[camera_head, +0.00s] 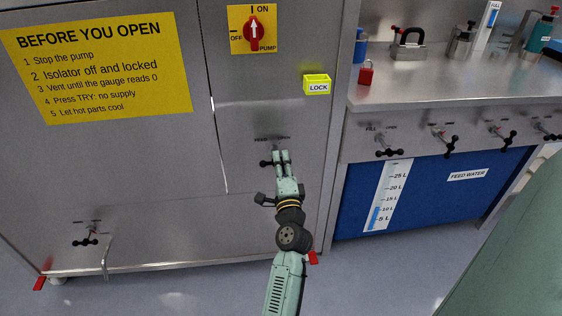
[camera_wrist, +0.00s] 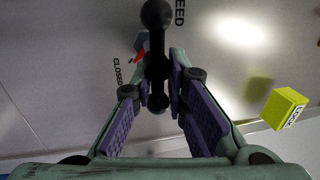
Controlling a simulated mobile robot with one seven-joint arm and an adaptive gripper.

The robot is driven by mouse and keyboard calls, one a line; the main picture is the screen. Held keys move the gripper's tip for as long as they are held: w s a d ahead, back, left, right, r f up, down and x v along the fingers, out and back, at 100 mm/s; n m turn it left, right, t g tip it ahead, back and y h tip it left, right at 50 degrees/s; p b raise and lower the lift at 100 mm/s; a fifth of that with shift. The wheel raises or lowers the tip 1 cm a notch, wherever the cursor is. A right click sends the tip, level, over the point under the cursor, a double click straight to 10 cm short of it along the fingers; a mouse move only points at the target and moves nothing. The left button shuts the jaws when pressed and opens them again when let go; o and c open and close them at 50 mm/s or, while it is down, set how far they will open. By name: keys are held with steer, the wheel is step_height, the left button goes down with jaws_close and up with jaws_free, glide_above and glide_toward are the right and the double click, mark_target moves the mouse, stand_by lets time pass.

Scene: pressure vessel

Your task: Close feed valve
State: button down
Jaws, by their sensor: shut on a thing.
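The feed valve is a black bar handle with round knobs on the steel cabinet front. In the head view its left knob (camera_head: 264,163) shows beside my gripper (camera_head: 281,153), under a small "FEED" label; the rest is hidden by the fingers. In the wrist view the handle (camera_wrist: 157,14) runs from the top edge down between the purple-padded fingers of my gripper (camera_wrist: 161,80). The gripper is shut on the handle. A red pointer (camera_wrist: 139,57) shows left of the handle, near the word "CLOSED" (camera_wrist: 118,74).
A yellow LOCK box (camera_head: 317,83) and a red pump switch (camera_head: 254,30) sit above on the cabinet. Another black valve (camera_head: 86,240) is at lower left. Several similar valves (camera_head: 388,150) line the bench front at right. The floor in front is clear.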

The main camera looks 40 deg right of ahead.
steer(key=shift+f, duration=0.2)
steer(key=c, duration=1.7)
jaws_free()
steer(key=shift+o, duration=0.2)
steer(key=v, duration=1.2)
steer(key=shift+r, duration=0.1)
